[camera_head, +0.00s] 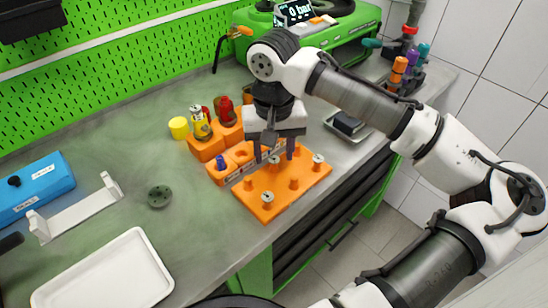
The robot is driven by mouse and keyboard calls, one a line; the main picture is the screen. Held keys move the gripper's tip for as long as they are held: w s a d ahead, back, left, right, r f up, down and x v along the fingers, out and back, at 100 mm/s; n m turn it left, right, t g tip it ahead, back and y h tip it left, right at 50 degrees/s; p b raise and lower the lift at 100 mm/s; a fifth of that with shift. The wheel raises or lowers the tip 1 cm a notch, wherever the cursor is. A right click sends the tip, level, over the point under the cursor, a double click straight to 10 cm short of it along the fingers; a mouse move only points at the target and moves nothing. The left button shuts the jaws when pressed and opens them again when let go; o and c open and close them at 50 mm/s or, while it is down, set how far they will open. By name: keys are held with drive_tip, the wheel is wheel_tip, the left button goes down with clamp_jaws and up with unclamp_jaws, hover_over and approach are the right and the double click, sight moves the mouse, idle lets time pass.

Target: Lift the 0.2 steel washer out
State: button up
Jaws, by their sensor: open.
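An orange board (247,197) with several short orange pegs lies on the grey bench. Small pale, metallic washer-like pieces sit on pegs at its front (267,198), right (318,159) and middle (274,159). I cannot read which one is the 0.2 steel washer. My gripper (273,157) points down over the back part of the board, with its two fingers apart, on either side of the middle piece in this view. I see nothing between the fingers as held. Whether the fingertips touch the board or the piece cannot be told.
Orange holders (207,147) with small bottles stand behind the board, beside a yellow cylinder (179,128). A small tray with a dark block (348,122) lies to the right. A white tray (103,272) and a dark disc (159,196) lie left, with clear bench between.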

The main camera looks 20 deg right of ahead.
drive_tip(key=shift+f, duration=0.15)
clamp_jaws()
idle(0.4)
drive_tip(key=shift+r, duration=0.2)
